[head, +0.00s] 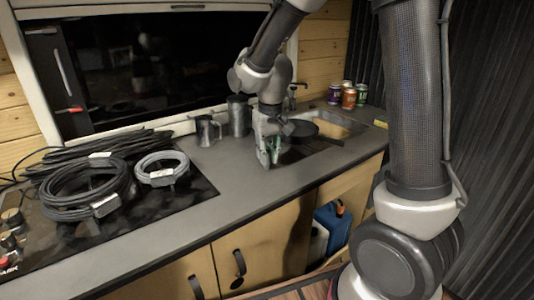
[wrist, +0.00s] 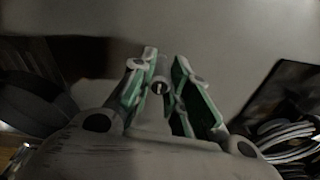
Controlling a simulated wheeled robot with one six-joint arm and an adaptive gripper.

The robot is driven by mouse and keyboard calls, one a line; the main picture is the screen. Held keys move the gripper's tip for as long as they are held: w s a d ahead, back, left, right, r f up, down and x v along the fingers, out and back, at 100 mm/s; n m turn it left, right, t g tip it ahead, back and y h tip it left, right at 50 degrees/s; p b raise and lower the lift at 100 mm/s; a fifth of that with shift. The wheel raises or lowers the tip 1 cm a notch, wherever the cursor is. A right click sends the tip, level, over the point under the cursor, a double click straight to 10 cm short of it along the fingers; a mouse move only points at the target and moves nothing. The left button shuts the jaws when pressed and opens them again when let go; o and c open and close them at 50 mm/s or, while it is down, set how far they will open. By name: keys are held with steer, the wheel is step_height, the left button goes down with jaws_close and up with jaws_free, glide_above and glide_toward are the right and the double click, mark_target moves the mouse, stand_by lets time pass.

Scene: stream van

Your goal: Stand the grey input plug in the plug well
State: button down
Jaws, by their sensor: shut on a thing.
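My gripper (head: 269,158) is over the grey counter, in front of the metal mugs and left of the sink. In the wrist view its green-lined fingers (wrist: 166,62) are closed around a small pale grey piece with a dark round end, which looks like the grey input plug (wrist: 158,88). In the head view the fingers hide the plug. I cannot make out the plug well in either view. The counter beyond the fingertips looks bare and blurred in the wrist view.
Coiled cables (head: 85,187) and a lighter grey coil (head: 162,168) lie on the dark hob at left. Metal mugs (head: 207,131) stand behind my gripper. A black pan (head: 304,130) lies by the sink, with several cans (head: 349,98) behind. The front middle counter is clear.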

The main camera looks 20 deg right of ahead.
steer(key=c, duration=1.8)
jaws_free()
steer(key=shift+f, duration=0.1)
steer(key=o, duration=0.5)
